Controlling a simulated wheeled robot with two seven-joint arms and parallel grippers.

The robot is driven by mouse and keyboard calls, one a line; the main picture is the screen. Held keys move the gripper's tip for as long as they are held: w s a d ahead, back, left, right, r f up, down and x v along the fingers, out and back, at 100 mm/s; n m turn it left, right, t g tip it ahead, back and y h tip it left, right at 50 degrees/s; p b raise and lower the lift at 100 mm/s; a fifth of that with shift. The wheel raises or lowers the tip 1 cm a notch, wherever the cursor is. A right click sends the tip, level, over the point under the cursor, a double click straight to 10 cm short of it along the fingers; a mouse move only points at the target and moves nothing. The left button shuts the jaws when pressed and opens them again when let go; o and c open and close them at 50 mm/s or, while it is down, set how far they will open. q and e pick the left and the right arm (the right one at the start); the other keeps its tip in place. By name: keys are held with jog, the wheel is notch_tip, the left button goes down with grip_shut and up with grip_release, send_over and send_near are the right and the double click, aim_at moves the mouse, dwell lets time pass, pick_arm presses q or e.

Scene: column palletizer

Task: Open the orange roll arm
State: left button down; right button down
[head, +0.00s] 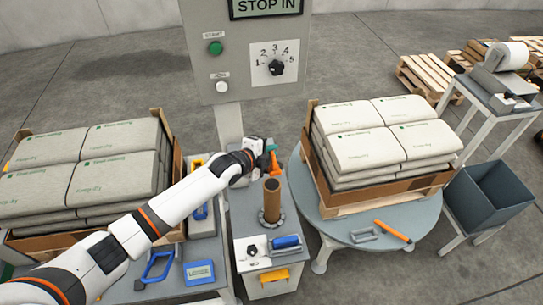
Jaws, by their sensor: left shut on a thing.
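My left gripper (264,151) reaches in from the left, over the back of the narrow grey cabinet between the two pallets. It is shut on the orange roll arm (275,162), of which only a small upright orange part shows beside the fingers. The gripper hides the rest, and the exact contact is too small to see. A brown upright tube (272,197) stands on a round base just in front of the orange part. My right gripper is not in view.
Bagged pallets stand left and right, the right one on a round turntable (345,229) that also bears an orange bar (393,231). A grey control panel (248,60) rises behind the cabinet. A blue handle (157,268) lies front left. A dark bin (492,191) stands at right.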

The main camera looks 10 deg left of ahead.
pick_arm(q)
jog(key=shift+w+a+r+n+g, duration=0.3)
jog(key=shift+w+r+n+g, duration=0.15)
jog(key=shift+w+r, duration=0.3)
jog(key=c, duration=1.5)
grip_release()
jog(key=shift+o, duration=0.2)
jog(key=b+v, duration=0.1)
jog(key=v, duration=1.1)
jog(key=shift+f, duration=0.1)
